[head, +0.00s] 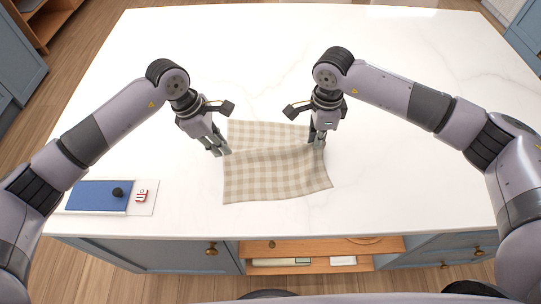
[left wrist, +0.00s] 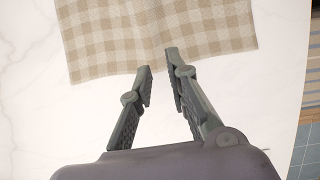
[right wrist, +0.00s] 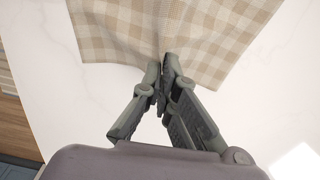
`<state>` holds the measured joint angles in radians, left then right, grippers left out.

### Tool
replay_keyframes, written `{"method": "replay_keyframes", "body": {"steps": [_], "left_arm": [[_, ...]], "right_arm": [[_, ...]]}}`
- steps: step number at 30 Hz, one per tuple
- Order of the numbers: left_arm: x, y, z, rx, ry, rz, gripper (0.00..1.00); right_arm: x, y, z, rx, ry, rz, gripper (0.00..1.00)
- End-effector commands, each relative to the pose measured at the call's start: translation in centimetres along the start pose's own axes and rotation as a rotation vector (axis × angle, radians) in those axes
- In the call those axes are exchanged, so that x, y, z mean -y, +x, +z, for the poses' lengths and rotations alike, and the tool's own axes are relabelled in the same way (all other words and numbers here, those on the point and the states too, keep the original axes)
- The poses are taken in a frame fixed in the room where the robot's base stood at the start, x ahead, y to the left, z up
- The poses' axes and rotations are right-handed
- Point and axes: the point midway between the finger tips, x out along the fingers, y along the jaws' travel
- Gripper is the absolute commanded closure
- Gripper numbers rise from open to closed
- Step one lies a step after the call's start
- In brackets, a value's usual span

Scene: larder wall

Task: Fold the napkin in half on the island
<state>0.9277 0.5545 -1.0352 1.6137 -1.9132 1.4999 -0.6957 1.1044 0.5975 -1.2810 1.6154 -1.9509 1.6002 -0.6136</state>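The beige-and-white checked napkin (head: 272,180) lies on the white island top (head: 400,170), with a raised crease running across it between my grippers. My right gripper (head: 318,143) is at its right edge. In the right wrist view, the fingertips (right wrist: 163,70) are together on the napkin's edge, and the cloth (right wrist: 185,30) puckers towards them. My left gripper (head: 223,153) is at the left edge. In the left wrist view, its fingers (left wrist: 158,62) are apart, close to the cloth's edge (left wrist: 110,45); no cloth visibly pinched between them.
A blue panel (head: 97,196) with a black knob (head: 118,192) and a small red-and-white item (head: 141,196) lies at the island's front left. An open wooden shelf (head: 320,250) is below the front edge. The marble behind and right of the napkin is clear.

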Motion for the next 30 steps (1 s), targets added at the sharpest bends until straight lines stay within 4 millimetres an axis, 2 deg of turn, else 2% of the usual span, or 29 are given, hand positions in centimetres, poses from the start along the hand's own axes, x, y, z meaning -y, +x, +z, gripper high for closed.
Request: {"method": "replay_keyframes", "body": {"steps": [2,14,20,30], "left_arm": [[0.00,0.00,0.00,0.000,0.000,0.000,0.76],[0.00,0.00,0.00,0.000,0.000,0.000,0.50],[0.00,0.00,0.00,0.000,0.000,0.000,0.50],[0.00,0.00,0.00,0.000,0.000,0.000,0.50]], "right_arm": [[-0.03,0.02,0.00,0.000,0.000,0.001,1.00],[-0.03,0.02,0.00,0.000,0.000,0.001,1.00],[-0.03,0.02,0.00,0.000,0.000,0.001,1.00],[-0.01,0.01,0.00,0.000,0.000,0.000,0.76]]}}
